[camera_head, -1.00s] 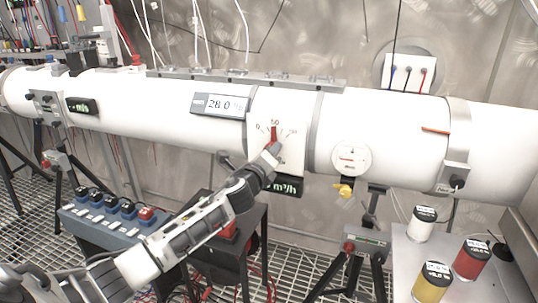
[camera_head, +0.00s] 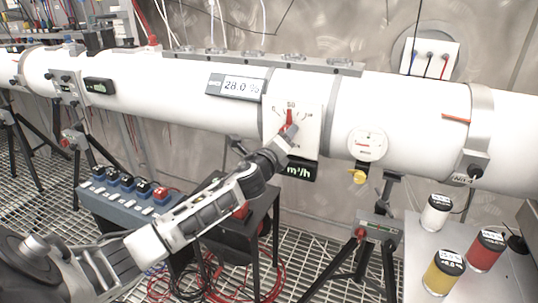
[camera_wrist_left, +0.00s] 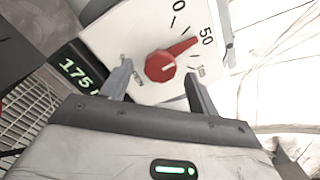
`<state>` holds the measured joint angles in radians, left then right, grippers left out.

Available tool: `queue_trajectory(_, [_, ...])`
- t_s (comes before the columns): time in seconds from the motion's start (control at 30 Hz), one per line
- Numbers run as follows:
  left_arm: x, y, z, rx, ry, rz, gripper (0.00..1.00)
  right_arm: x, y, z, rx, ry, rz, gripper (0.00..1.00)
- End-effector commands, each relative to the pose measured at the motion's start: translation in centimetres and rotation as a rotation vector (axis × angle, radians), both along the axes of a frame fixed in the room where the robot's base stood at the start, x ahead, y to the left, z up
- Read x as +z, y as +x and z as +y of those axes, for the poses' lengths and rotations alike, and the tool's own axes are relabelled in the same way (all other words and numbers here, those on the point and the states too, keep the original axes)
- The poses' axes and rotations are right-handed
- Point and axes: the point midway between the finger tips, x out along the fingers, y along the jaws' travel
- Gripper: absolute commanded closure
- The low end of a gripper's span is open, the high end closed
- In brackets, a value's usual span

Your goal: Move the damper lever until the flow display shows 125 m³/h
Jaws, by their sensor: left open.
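The damper lever (camera_head: 290,118) is a red pointer knob on a white dial plate (camera_head: 311,125) on the front of the white duct. In the left wrist view the red lever (camera_wrist_left: 168,63) points close to the 50 mark. In the left wrist view the green flow display (camera_wrist_left: 78,72) reads 175. My left gripper (camera_wrist_left: 157,84) is open, its two fingers on either side below the knob; I cannot tell whether they touch it. My right gripper is not in view.
A grey display (camera_head: 238,86) on the duct reads 28.0. A round gauge (camera_head: 367,145) sits right of the dial. Tripods (camera_head: 366,240), a blue switch box (camera_head: 130,197) and a table with white, red and yellow cans (camera_head: 445,273) stand below the duct.

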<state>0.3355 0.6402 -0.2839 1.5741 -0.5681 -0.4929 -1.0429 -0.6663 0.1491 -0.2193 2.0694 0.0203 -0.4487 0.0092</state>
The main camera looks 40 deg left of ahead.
Motion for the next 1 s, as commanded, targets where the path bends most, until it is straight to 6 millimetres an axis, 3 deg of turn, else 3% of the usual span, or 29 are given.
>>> queue_trajectory(0.5, [-0.2, -11.4, -2.8, -0.002, -0.002, 0.003, 0.40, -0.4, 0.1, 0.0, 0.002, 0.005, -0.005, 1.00])
queue_trajectory(0.7, [-0.1, -13.6, -3.3, -0.002, 0.000, 0.001, 0.40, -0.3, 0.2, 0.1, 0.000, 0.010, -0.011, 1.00])
queue_trajectory(1.0, [0.1, -14.1, -3.4, 0.001, -0.001, -0.001, 0.40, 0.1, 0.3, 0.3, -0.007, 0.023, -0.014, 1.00])
